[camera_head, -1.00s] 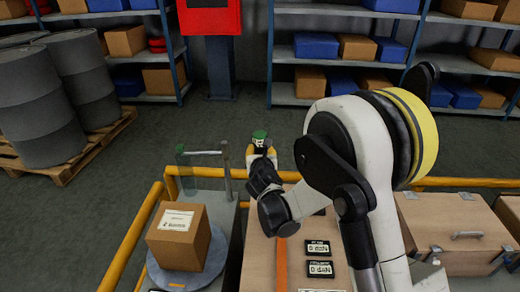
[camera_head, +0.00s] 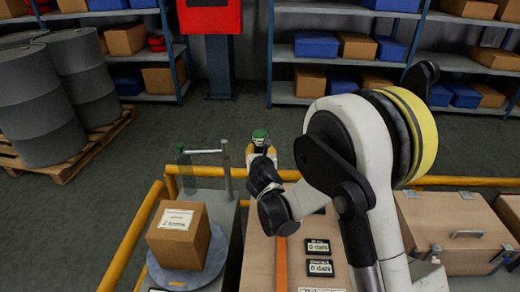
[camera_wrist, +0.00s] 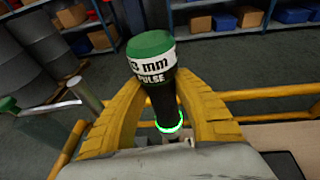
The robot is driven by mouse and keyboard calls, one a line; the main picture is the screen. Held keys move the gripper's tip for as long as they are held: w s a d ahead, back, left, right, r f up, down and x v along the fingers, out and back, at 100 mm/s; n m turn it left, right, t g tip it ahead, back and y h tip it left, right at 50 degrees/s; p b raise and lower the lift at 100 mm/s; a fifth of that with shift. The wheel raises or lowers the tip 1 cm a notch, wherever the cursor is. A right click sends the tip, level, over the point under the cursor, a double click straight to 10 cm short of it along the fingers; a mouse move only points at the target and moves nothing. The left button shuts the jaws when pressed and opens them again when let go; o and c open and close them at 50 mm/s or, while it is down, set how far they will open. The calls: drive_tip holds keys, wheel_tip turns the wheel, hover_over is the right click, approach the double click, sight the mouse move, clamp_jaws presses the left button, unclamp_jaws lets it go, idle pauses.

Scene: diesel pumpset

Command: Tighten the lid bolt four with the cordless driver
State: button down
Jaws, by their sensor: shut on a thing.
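The cordless driver (camera_wrist: 152,62) has a green cap, a white band reading "3 mm PULSE" with the start cut off, and a black body. A green ring glows at its lower end. My gripper (camera_wrist: 163,95) has yellow fingers shut around the driver's body in the wrist view. In the head view my gripper (camera_head: 262,151) holds the driver (camera_head: 260,136) at the far end of the bench, green cap up. The driver's working end is hidden by the gripper. I cannot make out lid bolt four or the lid in either view.
A cardboard box (camera_head: 178,234) sits on a round grey plate (camera_head: 170,280) at the left. A metal post with a side arm (camera_head: 226,168) stands just left of my gripper. Yellow rails (camera_head: 140,235) edge the bench. Small black readouts (camera_head: 319,268) lie on the bench top.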

drive_tip(key=shift+f, duration=0.3)
idle(1.1)
drive_tip(key=shift+r, duration=0.15)
